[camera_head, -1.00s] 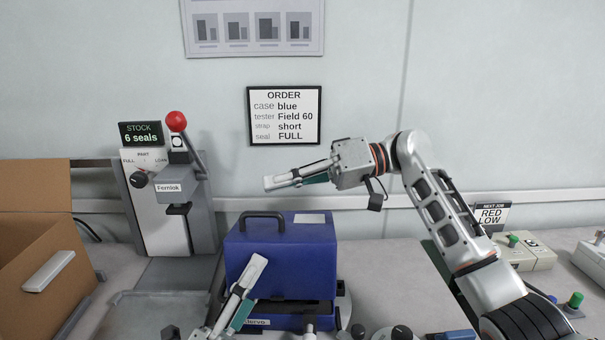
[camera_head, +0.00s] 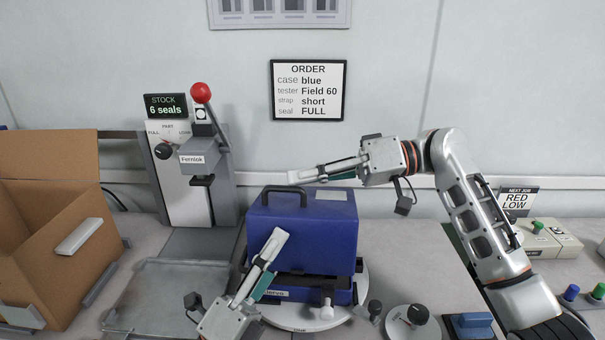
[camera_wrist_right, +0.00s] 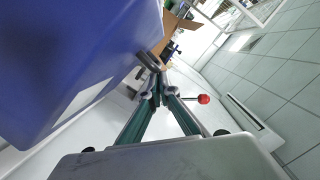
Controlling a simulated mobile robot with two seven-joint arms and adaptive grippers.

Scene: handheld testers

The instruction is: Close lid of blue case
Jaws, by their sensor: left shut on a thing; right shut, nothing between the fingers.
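The blue case (camera_head: 320,228) stands upright on a round turntable (camera_head: 357,295). Its lid is down over the base, with a dark gap along the front between lid and base. A dark handle (camera_head: 285,189) is on top. My left gripper (camera_head: 277,241) is shut in front of the case, its fingers against the front and hiding part of it; what exactly it grips is hard to see. My right gripper (camera_head: 294,178) is shut and empty, its tips just above and behind the handle. In the right wrist view its tips (camera_wrist_right: 153,88) are close beside the lid (camera_wrist_right: 65,60).
A seal press (camera_head: 190,180) with a red knob stands behind left, with a metal tray (camera_head: 150,300) before it. An open cardboard box (camera_head: 50,240) is at far left. A dial (camera_head: 408,318) and a blue block (camera_head: 470,324) lie right of the turntable.

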